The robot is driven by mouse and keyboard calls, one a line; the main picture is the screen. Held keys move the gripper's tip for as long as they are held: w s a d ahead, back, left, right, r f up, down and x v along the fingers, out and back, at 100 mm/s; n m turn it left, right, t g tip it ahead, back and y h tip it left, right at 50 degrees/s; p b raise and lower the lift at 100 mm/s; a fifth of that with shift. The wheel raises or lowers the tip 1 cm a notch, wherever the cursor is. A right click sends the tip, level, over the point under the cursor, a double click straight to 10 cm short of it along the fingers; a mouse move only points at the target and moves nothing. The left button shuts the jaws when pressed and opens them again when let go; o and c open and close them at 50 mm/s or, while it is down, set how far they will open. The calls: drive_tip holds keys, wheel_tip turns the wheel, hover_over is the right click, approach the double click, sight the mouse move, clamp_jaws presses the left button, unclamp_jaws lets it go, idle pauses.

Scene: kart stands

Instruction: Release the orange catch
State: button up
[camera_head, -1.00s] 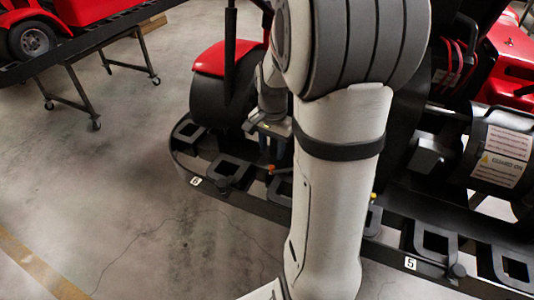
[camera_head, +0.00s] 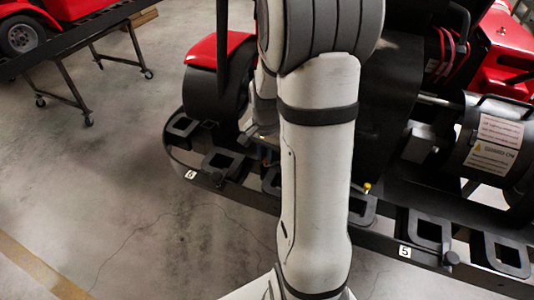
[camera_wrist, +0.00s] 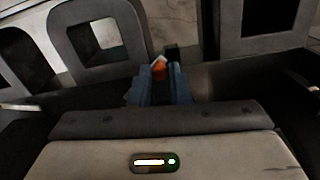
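The orange catch (camera_wrist: 159,70) shows in the wrist view as a small orange piece with a pale top, at the tips of my gripper's blue fingers. My gripper (camera_wrist: 160,78) has one finger on each side of it, with a narrow gap that the catch appears to fill. The fingers look shut on it, though the contact itself is hard to see. In the head view, my arm hides most of my gripper and the catch. The catch sits by the black stand's rail (camera_head: 235,187), between the labels 6 and 5.
Black square loops (camera_wrist: 102,40) stand just beyond the fingers in the wrist view. A black wheel (camera_head: 215,95) under a red fender rises behind the rail. A cylinder with warning labels (camera_head: 493,145) is at the right. The floor (camera_head: 120,200) at front left is clear.

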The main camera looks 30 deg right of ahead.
clamp_jaws()
drive_tip(key=shift+w, duration=0.1)
drive_tip(key=shift+w+d+m+b, duration=0.15)
drive_tip(key=shift+w+m, duration=0.15)
drive_tip(key=shift+m, duration=0.55)
drive_tip(key=shift+w+d+m+b, duration=0.15)
drive_tip(key=shift+w+m, duration=0.1)
drive_tip(key=shift+m, duration=0.55)
drive_tip(key=shift+w+d+m+b, duration=0.15)
drive_tip(key=shift+w+m, duration=0.15)
drive_tip(key=shift+m, duration=0.55)
drive_tip(key=o, duration=0.5)
unclamp_jaws()
drive_tip(key=shift+r, duration=0.1)
wheel_tip(320, 180, up, 8)
drive_tip(key=shift+f, duration=0.15)
